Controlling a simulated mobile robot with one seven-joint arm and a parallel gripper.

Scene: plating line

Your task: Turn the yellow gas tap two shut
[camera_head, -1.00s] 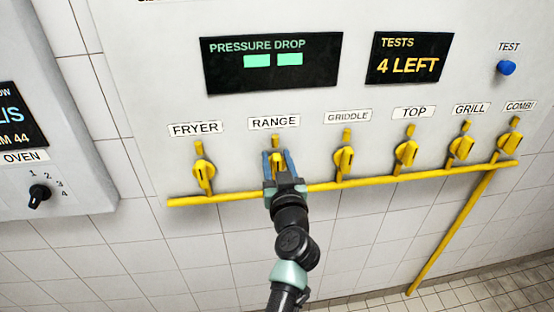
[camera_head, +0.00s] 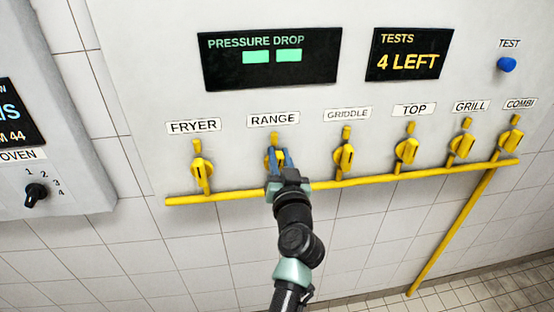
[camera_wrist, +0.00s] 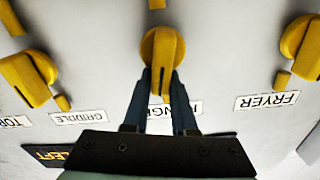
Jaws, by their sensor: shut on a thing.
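The second yellow gas tap from the left (camera_head: 278,157), under the RANGE label (camera_head: 273,119), is on the white panel. My gripper (camera_head: 277,153) reaches it from below in the head view, with its blue fingers on either side of the handle. In the wrist view, which shows the panel upside down, the same tap (camera_wrist: 160,46) stands at the upper middle. My gripper (camera_wrist: 163,76) is shut on its raised handle bar. The bar runs nearly vertical there, roughly in line with the short pipe. The fingers hide part of the handle in the head view.
The FRYER tap (camera_head: 202,171) and GRIDDLE tap (camera_head: 344,157) flank it, with room between. More yellow taps continue right. A yellow pipe (camera_head: 390,177) runs below. Displays read PRESSURE DROP (camera_head: 272,60) and 4 LEFT (camera_head: 409,54). A blue TEST button (camera_head: 506,65) is upper right.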

